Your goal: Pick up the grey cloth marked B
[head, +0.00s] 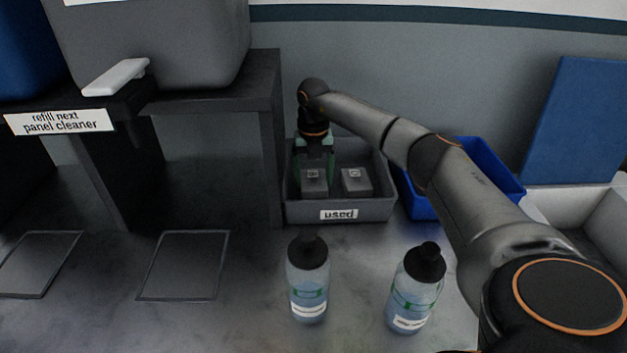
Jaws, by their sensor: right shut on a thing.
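Two grey folded cloths lie in the grey bin (377,208) labelled "used". The left cloth (314,189) and the right cloth (355,182) each carry a small pale tag, and the letters are too small to read for sure. My right gripper (314,176) reaches down into the bin from above, with its greenish fingers on either side of the left cloth, shut on it. The cloth still looks low inside the bin; whether it touches the floor is hidden by the front wall. My left gripper is out of view.
A blue bin (417,205) stands right of the grey bin, partly behind my right arm. Two bottles, one left (307,280) and one right (416,288), stand in front. A black stand (272,140) borders the left.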

